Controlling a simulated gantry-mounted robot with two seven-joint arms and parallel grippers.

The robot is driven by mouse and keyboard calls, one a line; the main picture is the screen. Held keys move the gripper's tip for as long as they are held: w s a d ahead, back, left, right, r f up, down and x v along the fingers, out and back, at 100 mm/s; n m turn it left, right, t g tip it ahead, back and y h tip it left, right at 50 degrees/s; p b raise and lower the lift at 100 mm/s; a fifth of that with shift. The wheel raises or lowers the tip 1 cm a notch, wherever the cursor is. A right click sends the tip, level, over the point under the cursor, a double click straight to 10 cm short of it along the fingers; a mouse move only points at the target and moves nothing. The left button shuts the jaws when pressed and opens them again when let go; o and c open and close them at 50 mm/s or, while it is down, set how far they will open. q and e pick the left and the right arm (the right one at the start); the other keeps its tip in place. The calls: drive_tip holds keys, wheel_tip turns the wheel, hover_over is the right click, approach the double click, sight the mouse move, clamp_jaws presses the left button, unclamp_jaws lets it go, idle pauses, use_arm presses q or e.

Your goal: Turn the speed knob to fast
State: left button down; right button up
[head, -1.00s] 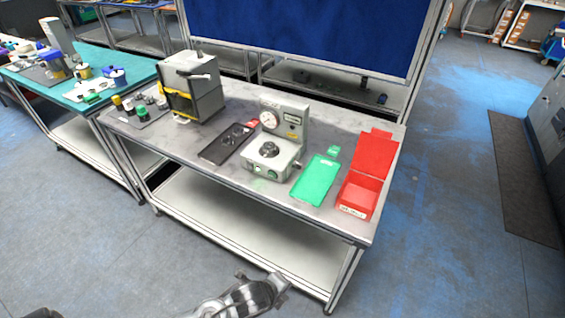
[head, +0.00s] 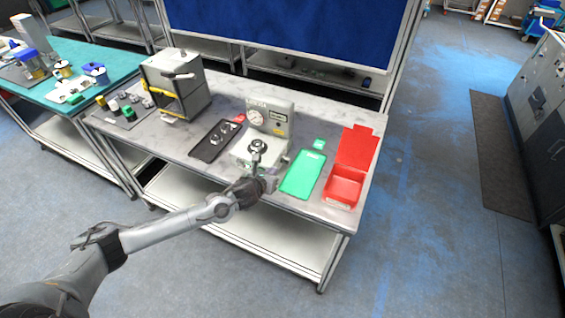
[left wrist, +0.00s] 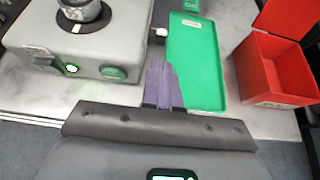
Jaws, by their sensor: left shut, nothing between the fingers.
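The grey test machine (head: 279,122) with a round gauge stands on the bench. A silver knob (left wrist: 83,9) on a black disc sits on top of its base; it also shows in the head view (head: 257,147). A small black and white knob (left wrist: 158,34) sticks out of the base's right side. I cannot read which one is the speed knob. My left gripper (head: 270,182) is at the base's front right corner. In the left wrist view its purple fingers (left wrist: 161,72) are shut and empty, pointing at the side knob, with a small gap. My right gripper is not in view.
A green tray (left wrist: 198,75) lies close to the right of the fingers, with an open red bin (head: 345,187) beyond it. A black tray (head: 207,146) lies left of the machine.

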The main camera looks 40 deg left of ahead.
use_arm(q)
approach(286, 159)
drive_tip(key=x, duration=0.5)
drive_tip(key=shift+s+d+f, duration=0.1)
drive_tip(key=shift+f, duration=0.1)
drive_tip(key=shift+w+f+b, duration=0.2)
drive_tip(key=shift+w+b, duration=0.1)
drive_tip(key=shift+w, duration=0.4)
drive_tip(key=shift+a, duration=0.25)
